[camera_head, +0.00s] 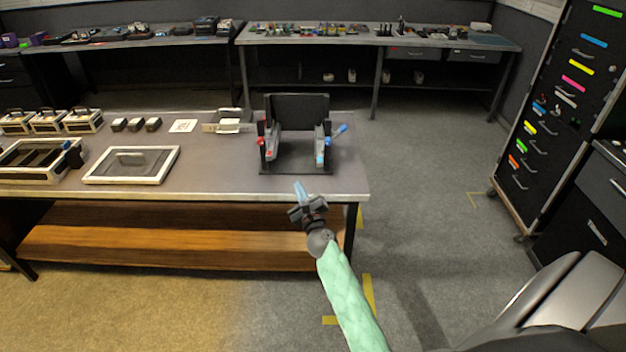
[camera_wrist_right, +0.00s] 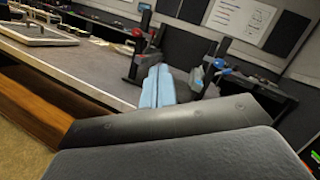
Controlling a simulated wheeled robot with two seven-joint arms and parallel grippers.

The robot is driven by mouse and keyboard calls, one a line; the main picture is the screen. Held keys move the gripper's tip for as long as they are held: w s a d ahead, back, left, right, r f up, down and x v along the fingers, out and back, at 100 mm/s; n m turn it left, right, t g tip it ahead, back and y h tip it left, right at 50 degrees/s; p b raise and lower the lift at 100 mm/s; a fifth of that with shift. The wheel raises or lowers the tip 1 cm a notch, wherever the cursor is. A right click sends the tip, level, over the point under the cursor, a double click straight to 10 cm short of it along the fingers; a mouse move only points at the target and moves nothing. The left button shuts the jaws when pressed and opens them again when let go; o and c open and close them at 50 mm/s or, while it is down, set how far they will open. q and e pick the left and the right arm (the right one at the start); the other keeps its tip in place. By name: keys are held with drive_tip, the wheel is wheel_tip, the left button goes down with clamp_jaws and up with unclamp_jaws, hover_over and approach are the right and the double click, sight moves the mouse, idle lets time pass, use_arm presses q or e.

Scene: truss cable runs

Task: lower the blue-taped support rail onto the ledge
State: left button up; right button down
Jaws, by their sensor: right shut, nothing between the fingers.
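A black stand (camera_head: 297,108) is on the right part of the near table, with a grey rail on each side. The rail on the right, with blue marks, looks like the blue-taped support rail (camera_head: 320,142); a blue handle (camera_head: 341,129) sticks out beside it. The rail on the left (camera_head: 273,143) has red marks. I cannot tell which part is the ledge. My right gripper (camera_head: 300,190) is in front of the table's edge, apart from the stand, its pale blue fingers shut and empty. The fingers also show in the right wrist view (camera_wrist_right: 157,87). My left gripper is not in view.
The near table (camera_head: 215,165) also holds a framed panel (camera_head: 130,165), an open tray (camera_head: 40,160) and several small cases at the left. A drawer cabinet (camera_head: 560,100) stands at the right. The floor between the table and the cabinet is clear.

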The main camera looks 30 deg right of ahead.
drive_tip(key=s+d+f+m+g+h, duration=0.2)
drive_tip(key=d+f+m+g+h, duration=0.4)
drive_tip(key=m, duration=0.4)
drive_tip(key=t+p, duration=0.1)
drive_tip(key=p, duration=0.2)
approach(320, 166)
drive_tip(key=shift+m, duration=0.3)
drive_tip(key=x, duration=0.5)
drive_tip(key=shift+d, duration=0.1)
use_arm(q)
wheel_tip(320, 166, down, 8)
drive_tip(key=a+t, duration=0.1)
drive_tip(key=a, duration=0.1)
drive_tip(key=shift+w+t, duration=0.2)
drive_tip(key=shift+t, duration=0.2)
use_arm(e)
drive_tip(key=shift+x, duration=0.9)
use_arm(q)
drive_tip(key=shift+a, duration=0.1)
